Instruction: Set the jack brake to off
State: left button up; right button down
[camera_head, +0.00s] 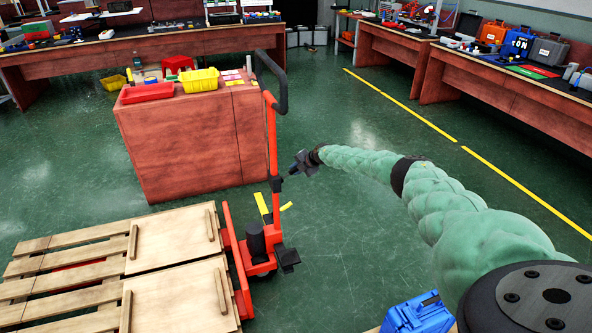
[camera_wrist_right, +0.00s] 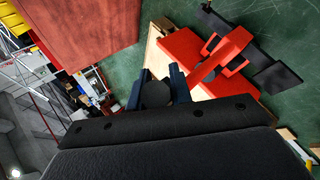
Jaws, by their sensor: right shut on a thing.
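A red pallet jack (camera_head: 272,140) stands upright left of my right arm, with a black looped handle on top. It also shows in the wrist view (camera_wrist_right: 210,72). A small black fitting (camera_head: 276,183) sits partway up its post. My right gripper (camera_head: 297,168) is at the post, just right of this fitting. In the wrist view, the dark fingers of the right gripper (camera_wrist_right: 157,88) are around a dark rounded part (camera_wrist_right: 155,96), which seems to be the jack brake. Its exact shape and setting are hard to tell. My left gripper is out of view.
Wooden pallets (camera_head: 120,258) lie at the jack's left. A red-brown cabinet (camera_head: 180,145) with a yellow bin (camera_head: 201,80) stands behind it. A blue case (camera_head: 418,315) is at the bottom right.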

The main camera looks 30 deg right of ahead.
jog(key=shift+a+f, duration=0.1)
jog(key=shift+f, duration=0.05)
jog(key=c, duration=1.3)
grip_release()
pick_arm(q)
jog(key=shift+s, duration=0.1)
pick_arm(e)
jog(key=shift+o, duration=0.2)
jog(key=shift+s+d+r, duration=0.2)
jog(key=shift+s+r, duration=0.05)
jog(key=shift+r, duration=0.2)
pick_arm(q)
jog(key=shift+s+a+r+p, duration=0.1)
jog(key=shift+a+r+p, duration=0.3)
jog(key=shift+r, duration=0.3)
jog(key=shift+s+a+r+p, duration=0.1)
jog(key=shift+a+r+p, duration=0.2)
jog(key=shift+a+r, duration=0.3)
pick_arm(e)
jog(key=v, duration=0.7)
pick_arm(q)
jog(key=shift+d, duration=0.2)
pick_arm(e)
jog(key=shift+a, duration=0.1)
jog(key=shift+f, duration=0.1)
